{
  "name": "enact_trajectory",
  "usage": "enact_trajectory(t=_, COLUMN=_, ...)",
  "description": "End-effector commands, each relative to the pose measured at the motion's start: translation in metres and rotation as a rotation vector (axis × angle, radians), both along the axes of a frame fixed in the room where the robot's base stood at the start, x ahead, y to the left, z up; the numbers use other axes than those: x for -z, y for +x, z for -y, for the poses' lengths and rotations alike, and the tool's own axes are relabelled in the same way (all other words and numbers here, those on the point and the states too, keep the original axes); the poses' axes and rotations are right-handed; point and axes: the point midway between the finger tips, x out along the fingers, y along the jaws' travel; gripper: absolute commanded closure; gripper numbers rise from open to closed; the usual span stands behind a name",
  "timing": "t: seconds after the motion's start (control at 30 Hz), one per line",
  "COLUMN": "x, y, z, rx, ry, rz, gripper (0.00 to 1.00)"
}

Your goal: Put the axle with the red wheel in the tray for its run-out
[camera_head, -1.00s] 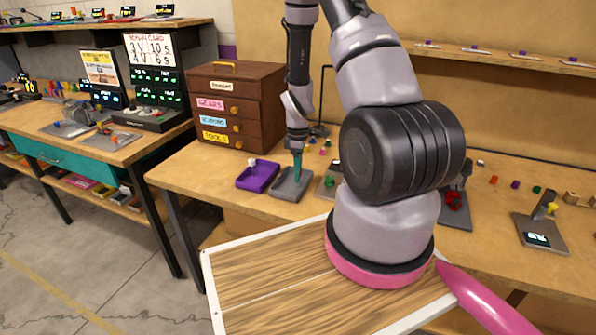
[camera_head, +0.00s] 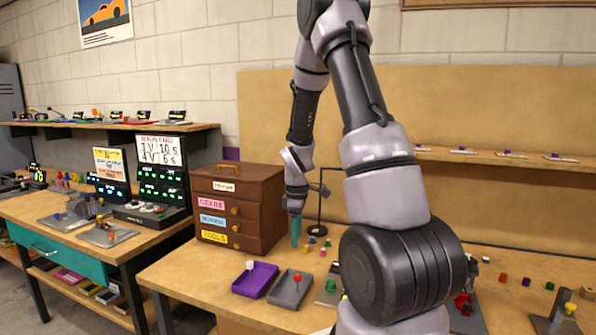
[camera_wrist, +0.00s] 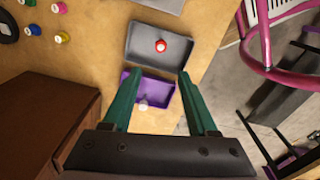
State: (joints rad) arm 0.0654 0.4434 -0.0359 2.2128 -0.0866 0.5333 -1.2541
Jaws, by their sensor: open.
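An axle with a red wheel (camera_head: 297,277) stands in the grey tray (camera_head: 283,300) on the bench. From above it shows in the wrist view as a red disc with a pale centre (camera_wrist: 161,45), inside the grey tray (camera_wrist: 187,67). The purple tray (camera_head: 240,287) stands just left of the grey one and holds a piece with a white wheel (camera_head: 250,265). My gripper (camera_head: 296,240) is raised above and behind the trays, apart from them. In the wrist view its green fingers (camera_wrist: 159,75) are spread with nothing held between them.
A brown drawer cabinet (camera_head: 240,206) stands close left of my gripper. Several small coloured pieces lie behind the trays, near a black stand (camera_head: 316,205). A grey device (camera_head: 328,291) stands right of the grey tray. My arm hides part of the bench.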

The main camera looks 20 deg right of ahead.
Motion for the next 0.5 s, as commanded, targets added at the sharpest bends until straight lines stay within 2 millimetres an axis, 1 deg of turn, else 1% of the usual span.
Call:
enact_trajectory(t=0.03, x=-0.02, y=0.0, z=-0.003, rx=0.044, ry=0.005, rz=0.029, gripper=0.41)
enact_trajectory(t=0.07, x=-0.033, y=-0.001, z=-0.005, rx=0.081, ry=0.01, rz=0.046, gripper=0.41)
enact_trajectory(t=0.13, x=-0.066, y=-0.006, z=-0.011, rx=0.182, ry=0.027, rz=0.089, gripper=0.41)
enact_trajectory(t=0.17, x=-0.081, y=-0.009, z=-0.014, rx=0.229, ry=0.036, rz=0.11, gripper=0.41)
enact_trajectory(t=0.2, x=-0.101, y=-0.014, z=-0.018, rx=0.293, ry=0.052, rz=0.135, gripper=0.41)
enact_trajectory(t=0.27, x=-0.128, y=-0.024, z=-0.023, rx=0.388, ry=0.078, rz=0.17, gripper=0.41)
enact_trajectory(t=0.3, x=-0.146, y=-0.031, z=-0.027, rx=0.45, ry=0.098, rz=0.194, gripper=0.41)
enact_trajectory(t=0.37, x=-0.171, y=-0.044, z=-0.032, rx=0.544, ry=0.131, rz=0.226, gripper=0.41)
enact_trajectory(t=0.4, x=-0.186, y=-0.053, z=-0.036, rx=0.604, ry=0.155, rz=0.246, gripper=0.41)
enact_trajectory(t=0.47, x=-0.209, y=-0.067, z=-0.042, rx=0.693, ry=0.196, rz=0.275, gripper=0.41)
enact_trajectory(t=0.5, x=-0.222, y=-0.078, z=-0.046, rx=0.752, ry=0.224, rz=0.294, gripper=0.41)
